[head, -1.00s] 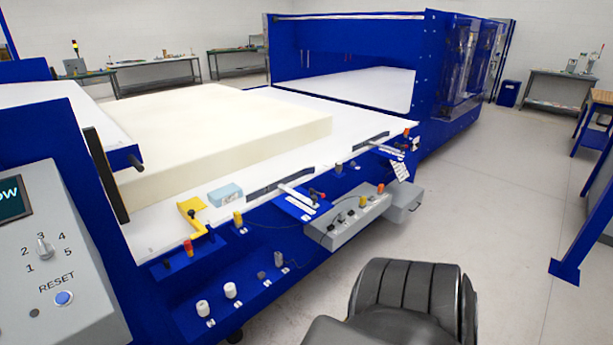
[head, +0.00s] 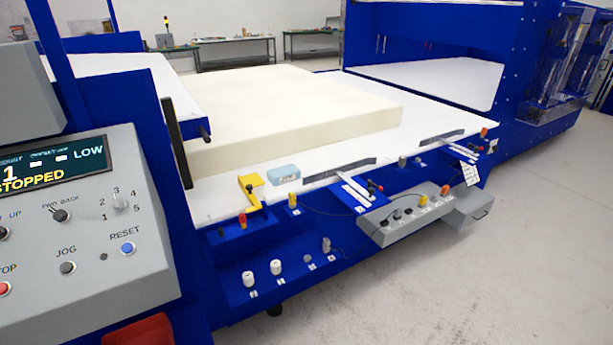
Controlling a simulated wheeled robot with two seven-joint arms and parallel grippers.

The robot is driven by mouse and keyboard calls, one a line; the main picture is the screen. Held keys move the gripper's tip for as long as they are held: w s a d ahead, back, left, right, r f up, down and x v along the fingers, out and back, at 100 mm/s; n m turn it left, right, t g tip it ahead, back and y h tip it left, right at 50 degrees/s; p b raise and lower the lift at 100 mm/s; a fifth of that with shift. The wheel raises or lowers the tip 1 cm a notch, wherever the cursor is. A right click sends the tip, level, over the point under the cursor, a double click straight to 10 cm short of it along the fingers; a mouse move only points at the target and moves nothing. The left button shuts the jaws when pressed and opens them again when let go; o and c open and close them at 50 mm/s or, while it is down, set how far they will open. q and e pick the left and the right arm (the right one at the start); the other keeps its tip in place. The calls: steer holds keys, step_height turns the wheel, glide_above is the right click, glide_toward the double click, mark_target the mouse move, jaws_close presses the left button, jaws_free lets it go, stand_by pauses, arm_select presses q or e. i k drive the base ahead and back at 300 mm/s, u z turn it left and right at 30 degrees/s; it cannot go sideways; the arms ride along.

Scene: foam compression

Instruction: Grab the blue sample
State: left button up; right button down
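The blue sample (head: 284,174) is a small light-blue block. It lies on the white bed (head: 225,203) of the blue machine, near its front edge. Nothing touches the sample from above. Neither of my grippers shows in the head view.
A grey control panel (head: 90,262) with a display reading STOPPED stands at the left. A grey switch box (head: 400,222) and several knobs line the machine's front. A blue press frame (head: 440,35) rises at the back. Floor at lower right (head: 520,290) is clear.

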mark_target(282, 175)
steer(key=u, duration=0.05)
steer(key=k, duration=0.65)
steer(key=z, duration=0.65)
steer(key=i, duration=0.8)
steer(key=z, duration=1.1)
steer(key=i, duration=2.95)
steer(key=u, duration=1.5)
steer(key=i, duration=0.9)
steer(key=u, duration=0.9)
